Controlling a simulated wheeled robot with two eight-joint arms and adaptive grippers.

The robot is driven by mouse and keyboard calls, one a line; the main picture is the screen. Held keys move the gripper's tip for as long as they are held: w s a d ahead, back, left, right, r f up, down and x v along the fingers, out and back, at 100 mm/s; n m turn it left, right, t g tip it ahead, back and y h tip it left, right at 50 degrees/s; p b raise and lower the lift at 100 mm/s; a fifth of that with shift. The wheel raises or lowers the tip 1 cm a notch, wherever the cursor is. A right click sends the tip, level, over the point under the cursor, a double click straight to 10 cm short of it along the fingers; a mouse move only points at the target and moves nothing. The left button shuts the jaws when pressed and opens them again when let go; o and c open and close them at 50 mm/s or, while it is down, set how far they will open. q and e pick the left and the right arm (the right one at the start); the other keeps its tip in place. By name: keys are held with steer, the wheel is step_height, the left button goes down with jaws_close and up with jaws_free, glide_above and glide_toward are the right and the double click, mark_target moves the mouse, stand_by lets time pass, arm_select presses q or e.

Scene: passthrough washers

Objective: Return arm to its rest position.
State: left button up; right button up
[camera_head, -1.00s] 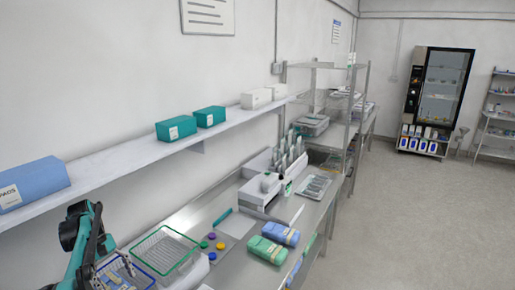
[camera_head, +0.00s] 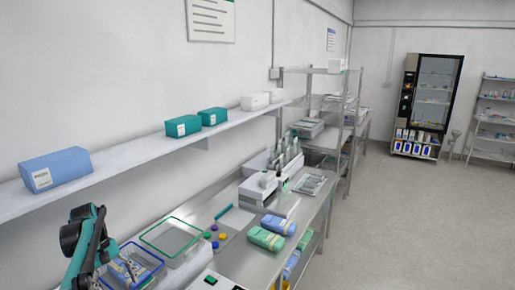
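My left arm (camera_head: 85,240), teal and black, stands bent at the bottom left corner of the head view, beside a blue wire basket (camera_head: 158,266). Its elbow-like bend is at the top, and its lower parts run out of the bottom edge. I cannot make out the fingertips of the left gripper or whether they are open or shut. Grey metal pieces (camera_head: 130,268) show in the blue basket, too small to tell apart. My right arm and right gripper are not in view.
A green-rimmed basket (camera_head: 172,238) stands on the steel counter (camera_head: 235,255), near coloured caps (camera_head: 215,244) and green and blue packs (camera_head: 266,238). The wall shelf (camera_head: 130,156) carries boxes (camera_head: 56,169) above the arm. Open floor (camera_head: 420,220) lies to the right.

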arm_select(q)
steer(key=s+d+m+t+y+b, duration=0.2)
steer(key=s+d+m+b, duration=0.15)
steer(key=d, duration=0.55)
steer(key=s+d+m+t+y+b, duration=0.1)
steer(key=s+d+m+t+b, duration=0.15)
steer(key=s+d+b, duration=0.45)
steer(key=s+d+f+m+t+b, duration=0.4)
steer(key=s+d+f+m, duration=0.1)
steer(key=s+d+f, duration=0.5)
step_height(320, 180, down, 2)
steer(key=shift+d+f+m+b, duration=0.25)
steer(key=shift+d+m+b, duration=0.15)
steer(key=shift+d, duration=0.65)
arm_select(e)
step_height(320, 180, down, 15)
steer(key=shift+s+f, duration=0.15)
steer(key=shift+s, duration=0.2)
